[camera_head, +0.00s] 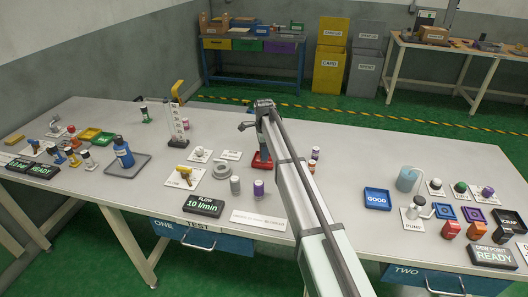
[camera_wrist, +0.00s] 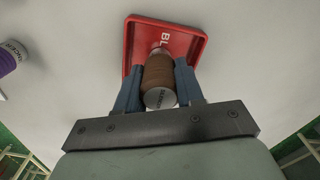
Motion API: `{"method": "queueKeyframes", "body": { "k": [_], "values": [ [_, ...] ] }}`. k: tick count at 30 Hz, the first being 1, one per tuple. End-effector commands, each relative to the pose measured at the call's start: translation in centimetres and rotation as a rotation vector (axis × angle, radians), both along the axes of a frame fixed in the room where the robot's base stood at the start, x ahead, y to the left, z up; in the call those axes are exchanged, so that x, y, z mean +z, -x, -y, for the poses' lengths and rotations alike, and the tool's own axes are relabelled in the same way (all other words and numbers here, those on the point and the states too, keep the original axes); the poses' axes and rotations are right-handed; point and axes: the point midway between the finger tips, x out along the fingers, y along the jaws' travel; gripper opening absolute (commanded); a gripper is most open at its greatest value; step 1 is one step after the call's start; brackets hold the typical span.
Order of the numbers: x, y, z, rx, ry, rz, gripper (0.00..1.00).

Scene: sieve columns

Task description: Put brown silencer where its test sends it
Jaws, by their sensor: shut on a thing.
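My gripper (camera_wrist: 158,66) is shut on the brown silencer (camera_wrist: 158,76), with one blue finger on each side of it. The silencer is a ribbed brown cylinder with a pale lettered end facing the wrist camera. In the wrist view it overlaps the red tray (camera_wrist: 196,32), whose visible label begins "BL". I cannot tell whether the silencer touches the tray. A blue tray marked GOOD (camera_head: 377,205) lies right of the arm.
A grey cylinder (camera_head: 235,186) and a purple one (camera_head: 258,189) stand left of my arm. A display reads FLOW 10 l/min (camera_head: 203,205). A clear graduated column (camera_head: 178,122) stands behind. Small trays, including a purple one (camera_head: 474,214), crowd the right end. Bare table lies around the GOOD tray.

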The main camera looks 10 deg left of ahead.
Motion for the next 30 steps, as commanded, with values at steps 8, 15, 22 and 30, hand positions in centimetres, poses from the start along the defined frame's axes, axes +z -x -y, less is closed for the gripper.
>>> {"method": "queueKeyframes", "body": {
  "k": [8,15,22,30],
  "values": [
    [-0.2,0.0,0.0,0.000,0.000,0.000,0.44],
    [-0.2,0.0,0.0,0.000,0.000,0.000,0.62],
    [-0.1,0.0,0.0,0.000,0.000,0.000,0.62],
    [2.9,-0.1,0.0,0.000,-0.001,0.002,0.62]
  ]
}}
